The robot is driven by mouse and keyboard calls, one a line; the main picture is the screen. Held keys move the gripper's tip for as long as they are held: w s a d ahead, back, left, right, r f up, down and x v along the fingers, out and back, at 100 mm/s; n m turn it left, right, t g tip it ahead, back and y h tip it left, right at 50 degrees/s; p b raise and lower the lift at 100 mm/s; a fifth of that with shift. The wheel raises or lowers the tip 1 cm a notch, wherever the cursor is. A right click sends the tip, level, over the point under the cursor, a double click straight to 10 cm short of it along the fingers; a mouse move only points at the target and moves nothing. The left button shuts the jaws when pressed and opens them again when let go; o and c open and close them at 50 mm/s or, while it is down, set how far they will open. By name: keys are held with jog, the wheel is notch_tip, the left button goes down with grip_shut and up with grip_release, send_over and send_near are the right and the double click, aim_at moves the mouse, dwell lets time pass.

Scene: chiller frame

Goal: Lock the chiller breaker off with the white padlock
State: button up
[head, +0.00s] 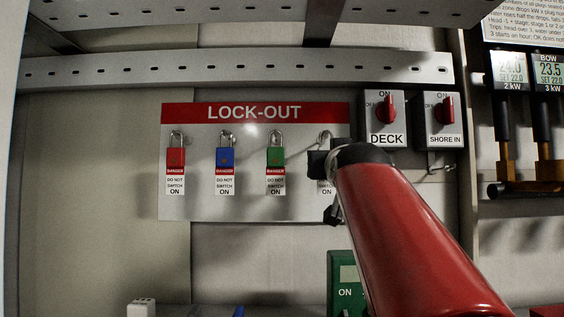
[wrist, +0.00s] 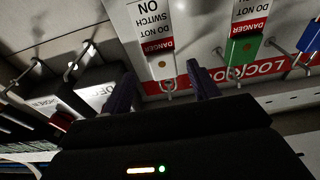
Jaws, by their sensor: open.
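The white padlock hangs at the right end of the red-headed LOCK-OUT board (head: 205,210). In the head view my gripper (head: 325,185) hides its body, and its shackle (head: 325,137) and part of its DANGER tag show. In the wrist view, which is upside down, the white padlock body (wrist: 161,66) lies between my two dark fingers (wrist: 160,88). The fingers are open, one on each side; I cannot tell whether they touch it. No breaker labelled chiller is readable. A green box (head: 340,262) marked ON stands below, partly hidden by my red arm.
Red (head: 175,157), blue (head: 225,158) and green (head: 275,157) padlocks hang left of my gripper. The DECK switch (head: 385,120) and SHORE IN switch (head: 440,120), red knobs upright, are close at its right. A slotted rail (head: 230,70) crosses above.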

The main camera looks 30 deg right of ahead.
jog(key=p+x, duration=0.2)
jog(key=x, duration=0.5)
jog(key=shift+r, duration=0.4)
jog(key=shift+w+a, duration=0.1)
jog(key=c, duration=1.2)
jog(key=shift+o, duration=0.2)
